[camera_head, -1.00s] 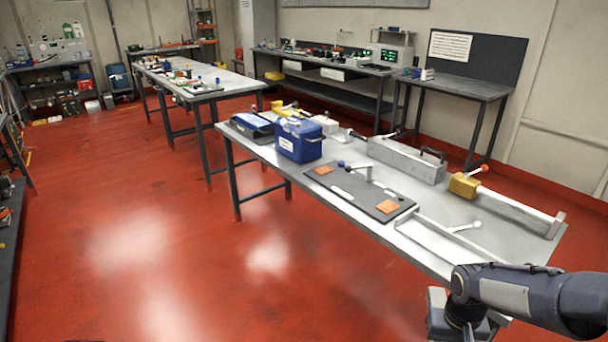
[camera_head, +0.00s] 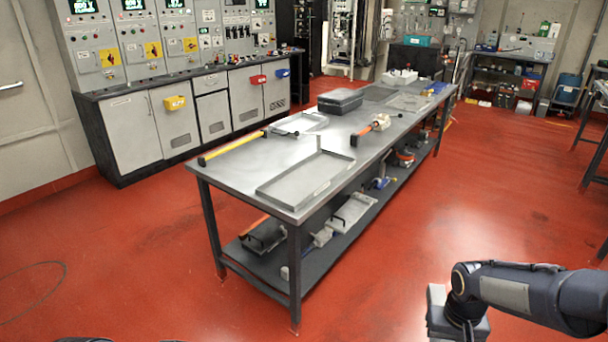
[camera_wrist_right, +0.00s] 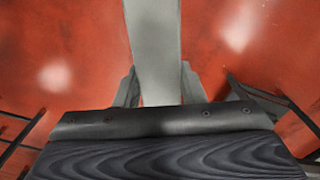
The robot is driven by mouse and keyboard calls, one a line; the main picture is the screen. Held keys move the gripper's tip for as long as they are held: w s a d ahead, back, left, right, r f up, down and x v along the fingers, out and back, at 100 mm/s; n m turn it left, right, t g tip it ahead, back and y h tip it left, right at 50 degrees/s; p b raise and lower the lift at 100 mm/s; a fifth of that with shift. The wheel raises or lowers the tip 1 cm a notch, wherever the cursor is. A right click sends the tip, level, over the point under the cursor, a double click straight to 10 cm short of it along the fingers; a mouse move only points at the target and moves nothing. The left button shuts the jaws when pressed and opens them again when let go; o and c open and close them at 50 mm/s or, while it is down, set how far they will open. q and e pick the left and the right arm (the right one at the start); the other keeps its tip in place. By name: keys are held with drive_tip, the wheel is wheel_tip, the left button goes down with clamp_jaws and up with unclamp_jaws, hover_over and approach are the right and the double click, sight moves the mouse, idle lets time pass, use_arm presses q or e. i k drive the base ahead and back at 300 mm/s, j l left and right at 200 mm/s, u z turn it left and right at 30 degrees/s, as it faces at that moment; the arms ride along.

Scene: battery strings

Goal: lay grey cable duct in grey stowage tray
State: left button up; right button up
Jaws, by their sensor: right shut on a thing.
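A shallow grey tray (camera_head: 300,180) with a low rim lies empty on the near end of the long metal table; I take it as the stowage tray. My right gripper (camera_wrist_right: 158,98) is shut on a long, flat grey piece, the cable duct (camera_wrist_right: 155,45), in the right wrist view. The duct runs away from the fingers past the top edge, over red floor, so its far end is hidden. In the head view my right arm is at the lower right, apart from the table; the duct cannot be made out clearly there. My left gripper is not in view.
The metal table (camera_head: 240,170) also carries a yellow-and-black bar (camera_head: 232,148), a dark grey case (camera_head: 340,101) and a red-handled tool (camera_head: 370,128). A lower shelf (camera_head: 275,268) holds trays. Cabinets (camera_head: 130,133) line the left wall. Red floor is clear before the table.

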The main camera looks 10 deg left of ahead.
sight(310, 177)
drive_tip(key=i+u, duration=0.2)
drive_tip(key=u, duration=0.15)
drive_tip(key=i+l+u, duration=0.2)
drive_tip(key=u, duration=0.15)
drive_tip(key=i+l+u, duration=0.15)
drive_tip(key=u, duration=0.2)
drive_tip(key=i, duration=0.1)
